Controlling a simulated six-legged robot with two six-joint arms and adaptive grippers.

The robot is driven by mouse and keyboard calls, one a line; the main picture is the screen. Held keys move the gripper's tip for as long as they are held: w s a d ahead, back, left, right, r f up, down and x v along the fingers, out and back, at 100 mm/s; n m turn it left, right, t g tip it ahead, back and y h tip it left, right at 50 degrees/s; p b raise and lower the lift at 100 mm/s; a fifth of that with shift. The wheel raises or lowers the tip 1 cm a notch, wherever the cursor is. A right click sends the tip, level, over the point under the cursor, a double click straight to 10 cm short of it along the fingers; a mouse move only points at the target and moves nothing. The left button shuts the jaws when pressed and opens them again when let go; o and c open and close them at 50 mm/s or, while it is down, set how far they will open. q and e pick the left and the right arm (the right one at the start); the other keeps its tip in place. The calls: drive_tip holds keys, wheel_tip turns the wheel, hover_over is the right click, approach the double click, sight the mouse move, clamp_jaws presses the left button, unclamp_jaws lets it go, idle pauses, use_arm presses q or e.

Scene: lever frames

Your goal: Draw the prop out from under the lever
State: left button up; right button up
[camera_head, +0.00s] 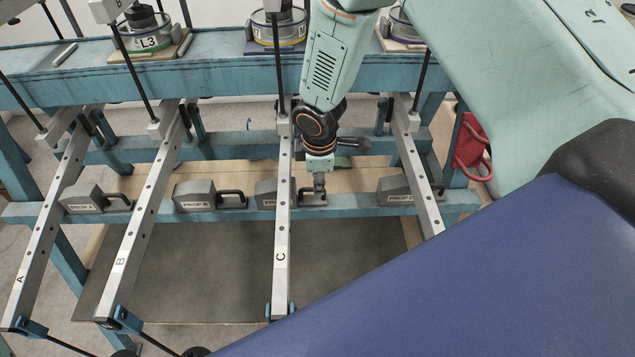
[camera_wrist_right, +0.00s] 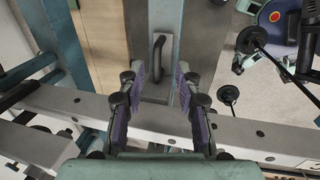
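Grey wedge-like props with dark handles sit on the blue crossbar: prop A (camera_head: 90,197), prop B (camera_head: 194,196), one behind lever C (camera_head: 266,195) and one at the right (camera_head: 394,191). Lever C (camera_head: 281,230) is a long pale bar passing over its prop and partly hiding its label. My right gripper (camera_head: 319,185) is at that prop's handle, right of lever C. In the wrist view, my right gripper (camera_wrist_right: 160,88) is open, its purple-padded fingers apart. The dark handle (camera_wrist_right: 158,55) lies in line with the gap, not visibly clamped. My left gripper is out of view.
Lever A (camera_head: 45,235), lever B (camera_head: 137,235) and another lever at the right (camera_head: 416,175) flank lever C. Dark rods hang above the levers. A blue beam (camera_head: 210,75) runs behind with weights on it. A red object (camera_head: 470,145) hangs at the right.

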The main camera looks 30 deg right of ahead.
sight(318, 202)
drive_tip(key=f, duration=0.2)
drive_tip(key=w+f, duration=0.1)
drive_tip(key=shift+w+d+f, duration=0.1)
drive_tip(key=shift+d+f, duration=0.15)
drive_tip(key=shift+s+r, duration=0.25)
drive_tip(key=shift+w+f, duration=0.2)
drive_tip(key=shift+w, duration=0.1)
drive_tip(key=c, duration=0.6)
drive_tip(key=shift+s+r, duration=0.1)
drive_tip(key=shift+s, duration=0.05)
clamp_jaws()
